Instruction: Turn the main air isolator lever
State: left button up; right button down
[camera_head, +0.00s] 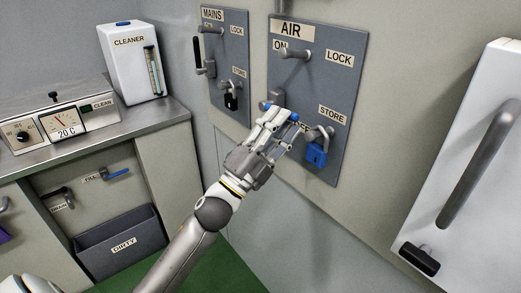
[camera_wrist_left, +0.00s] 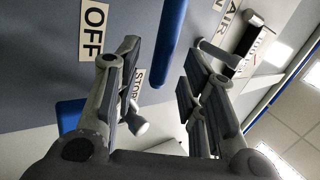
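The AIR panel (camera_head: 345,85) is a grey plate on the wall with ON, LOCK and STORE labels. The air isolator lever has a blue bar handle (camera_wrist_left: 171,40); in the head view only a small blue bit (camera_head: 294,117) shows among my fingers. My left gripper (camera_head: 282,117) is at the lever in front of the panel's lower part. In the left wrist view its fingers (camera_wrist_left: 163,62) are apart, with the blue bar showing in the gap and no clear contact. An OFF label (camera_wrist_left: 94,30) lies beside the bar. My right gripper is not in view.
A blue padlock (camera_head: 316,155) hangs at STORE, close right of my left gripper. A grey peg (camera_head: 295,53) sticks out by ON. The MAINS panel (camera_head: 222,70) with a black padlock (camera_head: 231,102) is to the left. A white door with a long handle (camera_head: 480,165) is at right.

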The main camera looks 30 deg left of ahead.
pick_arm(q)
jog(key=v, duration=0.9)
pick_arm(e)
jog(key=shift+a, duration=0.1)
